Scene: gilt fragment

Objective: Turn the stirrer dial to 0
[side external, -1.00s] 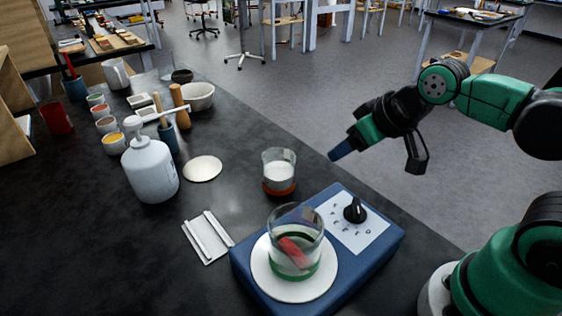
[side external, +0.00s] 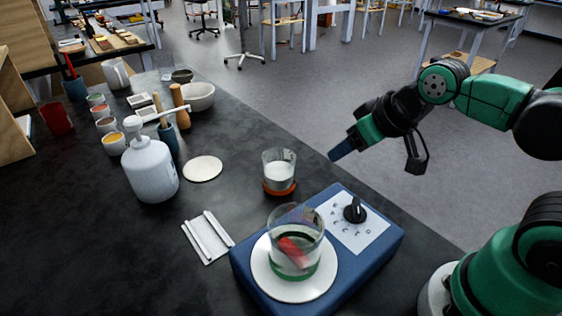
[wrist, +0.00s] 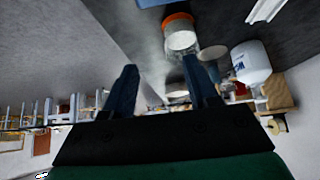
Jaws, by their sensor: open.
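The stirrer (side external: 250,277) is a blue box at the front of the dark bench. Its black dial (side external: 354,210) sits on a white panel (side external: 365,236) with printed marks too small to read. A glass beaker (side external: 312,245) with clear liquid and a red bar inside stands on the stirrer's round white plate (side external: 290,293). My gripper (side external: 338,152) is in the air above and behind the dial, apart from it. In the wrist view my gripper (wrist: 158,88) shows two dark fingers spread apart with nothing between them. The dial is not visible in the wrist view.
A small beaker of white contents (side external: 279,168) stands on an orange base behind the stirrer. A white pump bottle (side external: 150,170), a round disc (side external: 203,168) and a white tray (side external: 208,238) are to the left. The air between gripper and dial looks clear.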

